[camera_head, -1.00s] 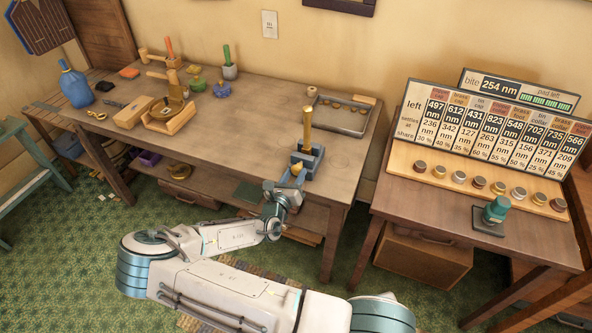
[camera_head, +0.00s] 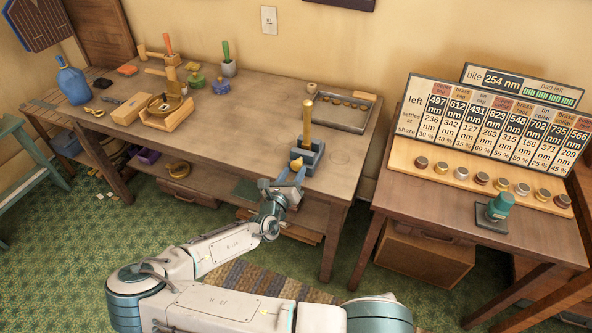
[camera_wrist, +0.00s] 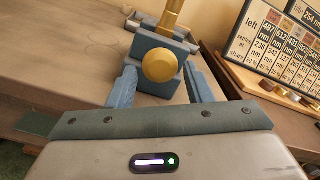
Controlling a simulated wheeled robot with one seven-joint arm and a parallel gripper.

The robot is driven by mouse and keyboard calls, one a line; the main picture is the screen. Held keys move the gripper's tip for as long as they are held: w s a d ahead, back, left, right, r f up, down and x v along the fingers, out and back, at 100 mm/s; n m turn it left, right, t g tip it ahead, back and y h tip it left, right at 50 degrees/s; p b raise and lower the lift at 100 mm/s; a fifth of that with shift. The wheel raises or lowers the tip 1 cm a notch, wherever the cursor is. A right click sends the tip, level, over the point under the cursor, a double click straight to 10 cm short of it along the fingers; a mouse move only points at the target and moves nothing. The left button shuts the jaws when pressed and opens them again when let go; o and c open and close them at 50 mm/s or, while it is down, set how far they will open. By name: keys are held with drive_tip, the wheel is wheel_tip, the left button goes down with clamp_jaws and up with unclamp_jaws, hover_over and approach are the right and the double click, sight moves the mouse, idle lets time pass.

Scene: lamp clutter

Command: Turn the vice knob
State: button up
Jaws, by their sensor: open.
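The blue-grey vice (camera_head: 307,154) stands near the front right of the wooden workbench (camera_head: 250,130), with a brass rod (camera_head: 307,118) upright in it. In the wrist view the round brass knob (camera_wrist: 159,65) sits on the front face of the vice (camera_wrist: 150,45). My gripper (camera_wrist: 160,92) is open, its two blue fingers left and right of the lower part of the vice front, with the knob between and a little beyond the tips. I cannot tell whether the fingers touch anything. In the head view my gripper (camera_head: 291,177) is at the bench's front edge and the knob is hard to make out.
A grey tray (camera_head: 342,125) lies behind the vice. A wooden device (camera_head: 167,115) and several small tools sit on the bench's left part. A side table at right carries a number board (camera_head: 487,120), several caps and a green stamp-like object (camera_head: 498,207).

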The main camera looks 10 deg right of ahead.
drive_tip(key=b+v, duration=0.2)
drive_tip(key=v, duration=0.2)
drive_tip(key=shift+d, duration=0.1)
idle(0.3)
